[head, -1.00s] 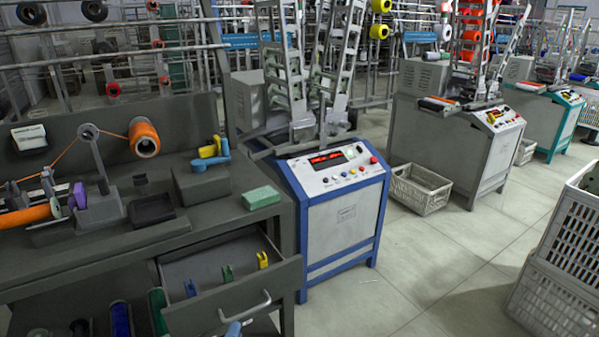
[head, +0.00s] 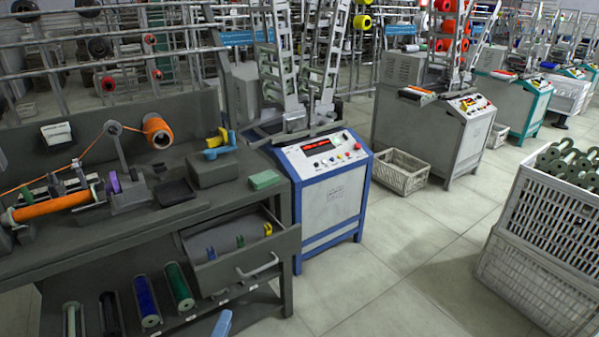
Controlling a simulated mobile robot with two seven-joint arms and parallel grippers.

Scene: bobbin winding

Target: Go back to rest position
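Only a small light-blue piece, which seems to be part of my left gripper (head: 222,323), shows at the bottom edge, in front of the bench. Its fingers cannot be made out, and I see nothing held. My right gripper is out of view. The dark workbench (head: 60,250) carries a winder with an orange bobbin (head: 52,207), a purple disc (head: 113,183) and an orange thread spool (head: 157,131). The bench drawer (head: 240,258) stands open with blue, green and yellow clips inside.
Spools, including a blue one (head: 146,300) and a green one (head: 178,286), lie on the lower shelf. A blue-framed machine (head: 330,195) stands beside the bench. White crates (head: 535,215) with green parts stand at right. The floor (head: 400,260) between is clear.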

